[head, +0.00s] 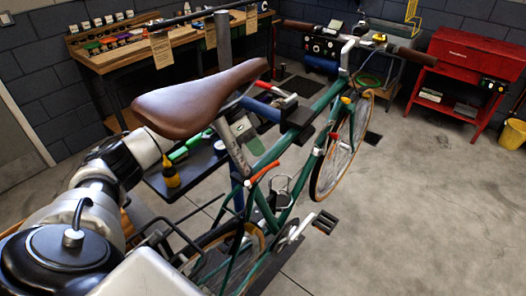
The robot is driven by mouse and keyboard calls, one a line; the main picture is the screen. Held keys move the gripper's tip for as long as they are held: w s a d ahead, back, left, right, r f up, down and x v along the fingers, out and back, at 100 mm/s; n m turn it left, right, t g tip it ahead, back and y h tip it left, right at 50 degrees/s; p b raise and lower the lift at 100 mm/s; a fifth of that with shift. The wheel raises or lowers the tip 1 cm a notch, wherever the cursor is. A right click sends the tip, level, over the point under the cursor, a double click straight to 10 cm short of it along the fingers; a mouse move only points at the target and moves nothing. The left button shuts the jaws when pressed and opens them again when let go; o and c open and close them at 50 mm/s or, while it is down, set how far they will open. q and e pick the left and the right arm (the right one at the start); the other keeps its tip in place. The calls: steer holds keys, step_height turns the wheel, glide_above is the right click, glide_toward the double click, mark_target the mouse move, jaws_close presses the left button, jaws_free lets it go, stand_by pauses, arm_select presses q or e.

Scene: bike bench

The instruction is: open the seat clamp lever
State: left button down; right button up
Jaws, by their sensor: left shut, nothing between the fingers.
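The seat clamp lever (264,172) is a short orange-red handle at the top of the seat tube, pointing up and to the right. It lies close to the green bike frame (273,155). The grey seat post (233,147) rises from the clamp to the brown saddle (195,97). My left arm comes in from the left, and its wrist (150,146) is just left of and below the saddle. My left gripper is shut and empty, apart from the lever; its fingertips are largely hidden around the saddle. My right gripper is not in view.
A work stand with a blue clamp (262,108) and red handle holds the bike. A dark tray with a yellow bottle (171,173) is below the saddle. A wooden bench (170,52) and a red tool cabinet (470,62) stand behind.

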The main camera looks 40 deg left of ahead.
arm_select(q)
steer(key=s+d+p, duration=0.1)
steer(key=d+p, duration=0.1)
steer(key=d, duration=0.1)
steer(key=shift+s+r, duration=0.15)
steer(key=shift+s, duration=0.2)
steer(key=shift+s+d, duration=0.3)
steer(key=shift+w, duration=0.1)
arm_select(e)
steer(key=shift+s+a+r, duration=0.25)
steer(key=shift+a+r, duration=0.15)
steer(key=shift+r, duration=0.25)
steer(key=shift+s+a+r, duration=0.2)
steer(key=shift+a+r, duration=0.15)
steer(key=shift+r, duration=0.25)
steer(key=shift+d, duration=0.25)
